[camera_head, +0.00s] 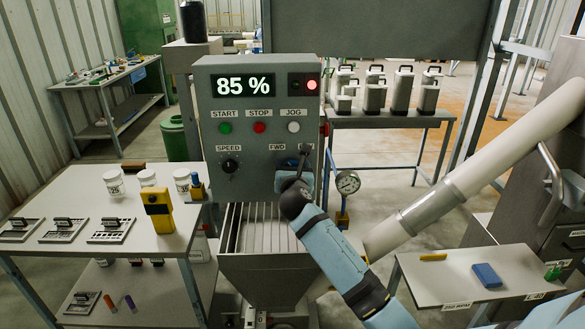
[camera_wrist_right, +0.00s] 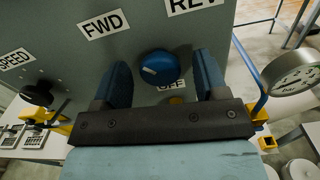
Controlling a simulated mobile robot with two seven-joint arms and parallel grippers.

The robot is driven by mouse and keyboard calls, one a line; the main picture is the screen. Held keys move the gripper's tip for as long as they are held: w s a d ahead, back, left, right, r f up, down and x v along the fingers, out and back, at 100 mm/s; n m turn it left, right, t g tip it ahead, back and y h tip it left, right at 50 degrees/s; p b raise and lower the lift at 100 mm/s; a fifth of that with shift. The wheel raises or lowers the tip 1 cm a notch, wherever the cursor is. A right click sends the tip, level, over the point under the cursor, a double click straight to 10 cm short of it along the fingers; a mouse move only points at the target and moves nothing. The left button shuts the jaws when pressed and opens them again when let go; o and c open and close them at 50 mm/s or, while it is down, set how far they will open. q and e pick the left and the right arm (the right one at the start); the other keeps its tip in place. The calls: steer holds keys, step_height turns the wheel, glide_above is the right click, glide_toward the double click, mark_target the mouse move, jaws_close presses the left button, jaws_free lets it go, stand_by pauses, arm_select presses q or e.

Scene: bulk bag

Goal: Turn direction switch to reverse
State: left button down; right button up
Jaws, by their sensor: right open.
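The grey control box (camera_head: 206,108) shows 85 % and carries the direction switch, a blue round knob (camera_wrist_right: 159,67) seen in the right wrist view. A pale mark shows on the left part of the knob. The FWD label (camera_wrist_right: 101,25) is at its upper left, the REV label (camera_wrist_right: 192,5) at its upper right, and the OFF label below is partly covered. My right gripper (camera_head: 291,172) is open at the box's lower right, its blue fingers on either side of the knob with gaps visible. In the head view the gripper mostly hides the knob. My left gripper is out of view.
The speed knob (camera_head: 229,164) sits left of the switch, below the start button (camera_head: 225,128). A pressure gauge (camera_head: 347,182) stands close to the right of my gripper. A slatted hopper (camera_head: 257,267) is below, and a pale pipe (camera_head: 458,187) slopes up to the right.

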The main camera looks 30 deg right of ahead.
steer(key=shift+c, duration=0.5)
steer(key=c, duration=0.8)
steer(key=shift+c, duration=0.2)
steer(key=shift+m, duration=0.4)
steer(key=m, duration=1.4)
steer(key=shift+f, duration=0.15)
steer(key=shift+m, duration=0.3)
